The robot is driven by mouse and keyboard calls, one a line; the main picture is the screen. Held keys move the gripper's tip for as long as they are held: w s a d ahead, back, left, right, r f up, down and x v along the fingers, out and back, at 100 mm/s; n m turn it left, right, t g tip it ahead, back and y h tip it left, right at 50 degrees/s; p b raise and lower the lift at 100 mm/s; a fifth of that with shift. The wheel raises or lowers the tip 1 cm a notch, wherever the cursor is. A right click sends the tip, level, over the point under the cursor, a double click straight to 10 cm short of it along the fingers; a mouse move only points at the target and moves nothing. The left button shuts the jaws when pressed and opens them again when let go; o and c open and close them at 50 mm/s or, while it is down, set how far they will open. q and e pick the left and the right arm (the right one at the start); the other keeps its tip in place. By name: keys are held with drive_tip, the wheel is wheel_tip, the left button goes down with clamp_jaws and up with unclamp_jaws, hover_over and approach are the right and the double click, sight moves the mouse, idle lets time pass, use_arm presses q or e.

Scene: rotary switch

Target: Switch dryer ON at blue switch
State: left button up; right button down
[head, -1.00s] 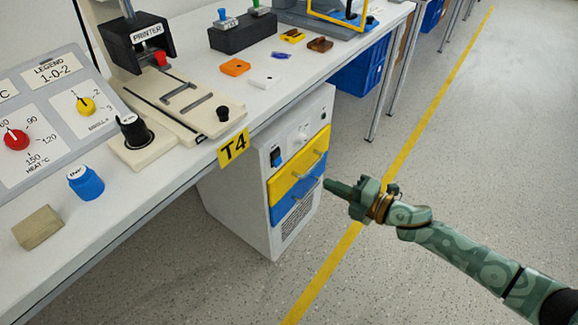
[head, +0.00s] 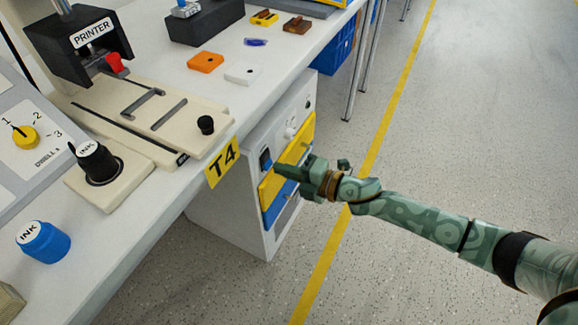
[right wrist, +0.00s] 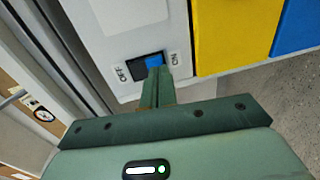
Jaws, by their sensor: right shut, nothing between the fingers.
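The blue rocker switch (head: 265,159) is on the front of the white dryer cabinet (head: 262,236) under the table. In the right wrist view the switch (right wrist: 152,60) sits between the labels OFF, on the left, and ON, on the right; its left part looks dark and its right part blue. My right gripper (head: 279,168) is shut and empty, its fingertips close in front of the switch. In the right wrist view the shut fingers (right wrist: 157,72) overlap the switch's lower edge; I cannot tell whether they touch it. My left gripper is not in view.
A yellow drawer (head: 295,160) and a blue drawer (head: 283,197) with protruding handles lie beside the switch. The white table (head: 160,205) with the T4 sign (head: 222,162) overhangs the cabinet.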

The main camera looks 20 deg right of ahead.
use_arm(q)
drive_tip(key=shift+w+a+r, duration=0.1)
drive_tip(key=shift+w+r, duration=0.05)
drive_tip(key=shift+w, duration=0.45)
use_arm(e)
drive_tip(key=shift+w+a, duration=0.3)
drive_tip(key=shift+w, duration=0.05)
